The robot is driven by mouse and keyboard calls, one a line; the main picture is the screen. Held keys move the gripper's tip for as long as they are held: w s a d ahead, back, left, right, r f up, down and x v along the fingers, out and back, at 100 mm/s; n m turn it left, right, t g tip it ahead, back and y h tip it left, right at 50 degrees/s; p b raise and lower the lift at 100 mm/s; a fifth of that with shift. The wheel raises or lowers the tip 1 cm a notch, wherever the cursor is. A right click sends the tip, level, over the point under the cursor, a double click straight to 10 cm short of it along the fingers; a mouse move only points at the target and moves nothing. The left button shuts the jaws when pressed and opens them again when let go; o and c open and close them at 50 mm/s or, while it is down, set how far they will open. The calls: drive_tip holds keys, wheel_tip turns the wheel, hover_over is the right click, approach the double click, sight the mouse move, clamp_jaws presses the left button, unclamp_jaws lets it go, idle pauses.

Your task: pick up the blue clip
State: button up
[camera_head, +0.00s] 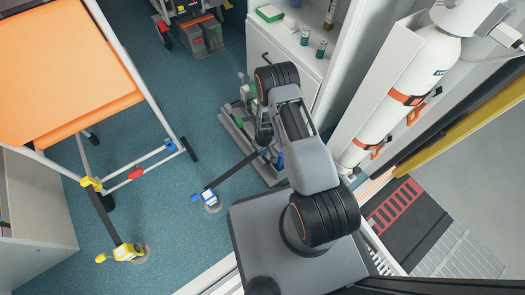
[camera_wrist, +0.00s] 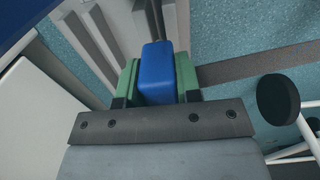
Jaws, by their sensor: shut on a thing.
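The blue clip (camera_wrist: 157,72) is a smooth blue block in the middle of the wrist view. My gripper (camera_wrist: 157,85) has green finger pads on both sides of it and is shut on it. In the head view my gripper (camera_head: 270,156) is low beside a grey floor frame, partly hidden by my arm. A small blue patch shows there, but I cannot tell whether it is the clip. The clip's lower end is hidden behind the gripper's dark plate.
A dark strap (camera_head: 233,173) runs along the teal floor to a blue-and-white fitting (camera_head: 210,198). The grey frame (camera_head: 242,133) stands close to my gripper. An orange stretcher (camera_head: 62,70) is at left, a white cabinet (camera_head: 275,45) behind. Floor between is mostly clear.

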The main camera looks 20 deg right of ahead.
drive_tip(key=s+a+r+p, duration=0.5)
drive_tip(key=s+a+r, duration=0.3)
drive_tip(key=s, duration=0.3)
drive_tip(key=shift+s+r+p, duration=0.15)
drive_tip(key=shift+r+p, duration=0.25)
drive_tip(key=shift+r, duration=0.3)
drive_tip(key=shift+r, duration=0.15)
drive_tip(key=shift+r+p, duration=1.2)
drive_tip(key=shift+r, duration=0.15)
